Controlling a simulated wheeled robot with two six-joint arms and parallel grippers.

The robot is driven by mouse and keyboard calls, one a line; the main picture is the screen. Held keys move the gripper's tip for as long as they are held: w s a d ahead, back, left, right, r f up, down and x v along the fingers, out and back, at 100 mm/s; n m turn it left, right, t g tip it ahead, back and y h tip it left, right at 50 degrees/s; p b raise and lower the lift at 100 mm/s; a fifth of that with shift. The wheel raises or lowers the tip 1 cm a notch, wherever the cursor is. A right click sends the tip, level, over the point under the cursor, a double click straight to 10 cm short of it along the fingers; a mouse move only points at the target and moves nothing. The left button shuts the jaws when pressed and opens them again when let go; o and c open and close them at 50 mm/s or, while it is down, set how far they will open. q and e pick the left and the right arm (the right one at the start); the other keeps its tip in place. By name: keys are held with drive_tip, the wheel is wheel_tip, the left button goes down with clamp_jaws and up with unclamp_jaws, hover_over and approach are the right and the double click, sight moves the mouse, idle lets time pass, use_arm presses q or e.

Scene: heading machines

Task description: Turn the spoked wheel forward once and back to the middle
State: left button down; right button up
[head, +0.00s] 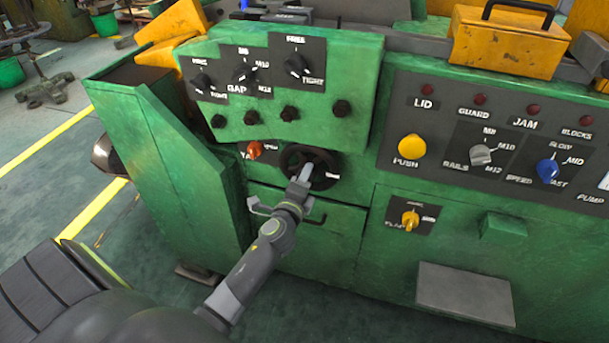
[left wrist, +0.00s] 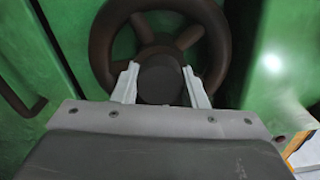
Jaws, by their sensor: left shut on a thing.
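The spoked wheel (head: 327,160) is a dark handwheel on the green machine front, right of an orange knob. In the left wrist view the wheel (left wrist: 104,31) fills the upper middle, with its spokes and round dark hub (left wrist: 160,80) facing me. My left gripper (head: 304,174) reaches up to the wheel from below. In the left wrist view its two pale fingers (left wrist: 160,87) stand on either side of the hub and are shut on it. The fingers hide part of the lower rim and spokes. My right gripper is not in view.
An orange knob (head: 254,149) sits just left of the wheel. A box with black knobs (head: 289,113) overhangs above it. A panel with a yellow push button (head: 412,147) is to the right, above a yellow knob (head: 410,219). Open floor lies at the left.

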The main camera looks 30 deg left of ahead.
use_arm(q)
drive_tip(key=m+p, duration=0.1)
drive_tip(key=m, duration=0.4)
drive_tip(key=shift+f, duration=0.1)
idle(0.4)
drive_tip(key=c, duration=0.9)
unclamp_jaws()
drive_tip(key=shift+o, duration=0.2)
drive_tip(key=shift+s, duration=0.25)
drive_tip(key=b+v, duration=0.1)
drive_tip(key=v, duration=1.6)
drive_tip(key=shift+d, duration=0.15)
drive_tip(key=shift+w, duration=0.1)
